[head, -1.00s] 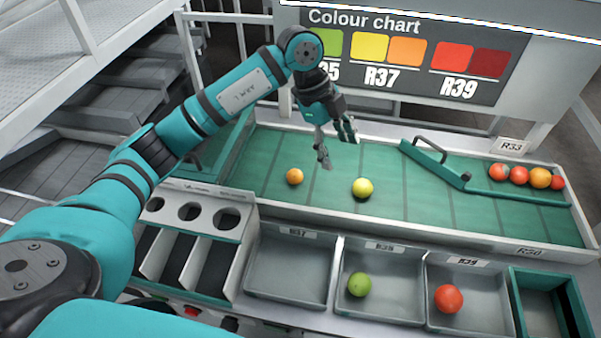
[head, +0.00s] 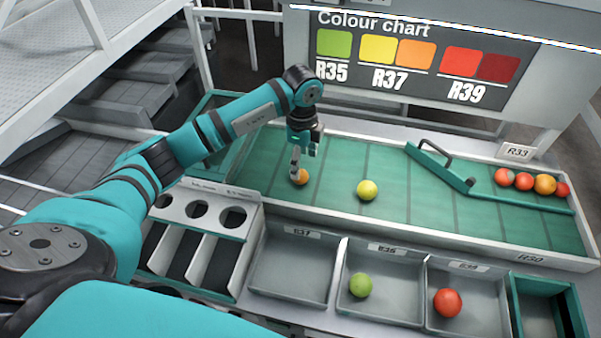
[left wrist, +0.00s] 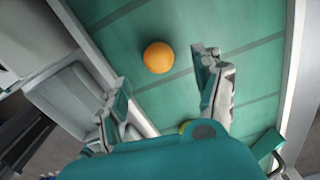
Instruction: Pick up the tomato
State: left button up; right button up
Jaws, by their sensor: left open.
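An orange tomato (head: 303,178) lies on the green sorting belt (head: 410,205), near its left end. A yellow tomato (head: 367,190) lies to its right on the same belt. My left gripper (head: 299,170) is open and points down at the orange tomato, partly covering it in the head view. In the left wrist view the orange tomato (left wrist: 158,57) shows whole, ahead of and between the spread fingers, with no finger visibly touching it. A bit of the yellow tomato shows behind the gripper body there. My right gripper is not in view.
A green tomato (head: 360,285) and a red tomato (head: 447,303) sit in grey bins in front of the belt; the bin (head: 262,280) left of them is empty. A green divider bar (head: 437,165) separates several tomatoes at the right. A colour chart (head: 415,60) stands behind.

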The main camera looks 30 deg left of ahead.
aim_at(301, 172)
pick_arm(q)
jog(key=shift+f+p, duration=0.5)
jog(key=shift+f, duration=0.15)
notch_tip(301, 172, down, 4)
jog(key=shift+a+r+p, duration=0.15)
jog(key=shift+r+p, duration=0.05)
jog(key=shift+p, duration=0.5)
jog(key=shift+f, duration=0.35)
jog(key=c, duration=0.9)
